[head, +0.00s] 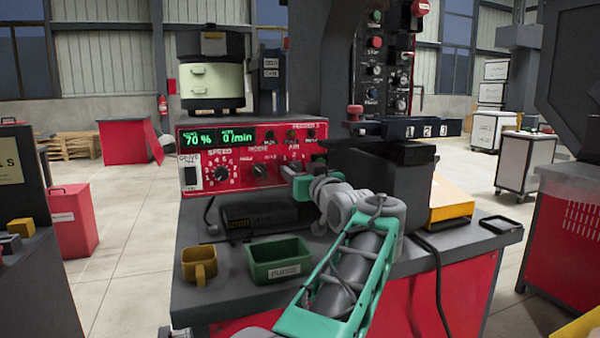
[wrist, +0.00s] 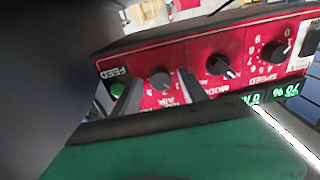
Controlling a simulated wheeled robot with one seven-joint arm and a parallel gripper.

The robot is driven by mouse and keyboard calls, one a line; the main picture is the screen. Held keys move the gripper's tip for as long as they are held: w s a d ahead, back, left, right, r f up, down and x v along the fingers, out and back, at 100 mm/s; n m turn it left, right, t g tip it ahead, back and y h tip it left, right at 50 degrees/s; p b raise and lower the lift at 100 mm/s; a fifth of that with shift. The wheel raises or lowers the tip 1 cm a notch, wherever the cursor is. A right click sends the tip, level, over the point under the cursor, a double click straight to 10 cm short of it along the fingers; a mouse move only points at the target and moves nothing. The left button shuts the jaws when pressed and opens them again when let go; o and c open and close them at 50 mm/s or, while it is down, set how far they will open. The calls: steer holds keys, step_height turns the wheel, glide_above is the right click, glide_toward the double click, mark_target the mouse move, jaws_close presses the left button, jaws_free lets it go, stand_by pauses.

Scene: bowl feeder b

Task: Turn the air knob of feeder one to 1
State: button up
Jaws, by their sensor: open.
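The red feeder control panel (head: 232,188) faces me on the bench, with a green display reading 70 % and 0 /min. The number on its feeder label is too small to read surely. The air knob (wrist: 160,79) is dark and round and shows in the upside-down wrist view; its pointer setting is unclear. My gripper (wrist: 160,90) is open, with one finger to each side of the air knob; contact is not visible. In the head view my gripper (head: 297,178) covers the air knob.
The speed knob (head: 221,174) and mode knob (head: 260,170) sit left of my gripper. A green feed button (wrist: 117,89) is close by in the wrist view. A green bin (head: 279,271) and a yellow cup (head: 199,272) stand on the bench (head: 225,302) below.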

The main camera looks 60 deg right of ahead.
steer(key=p+v, duration=0.1)
steer(key=v, duration=0.6)
steer(key=shift+s+a, duration=0.3)
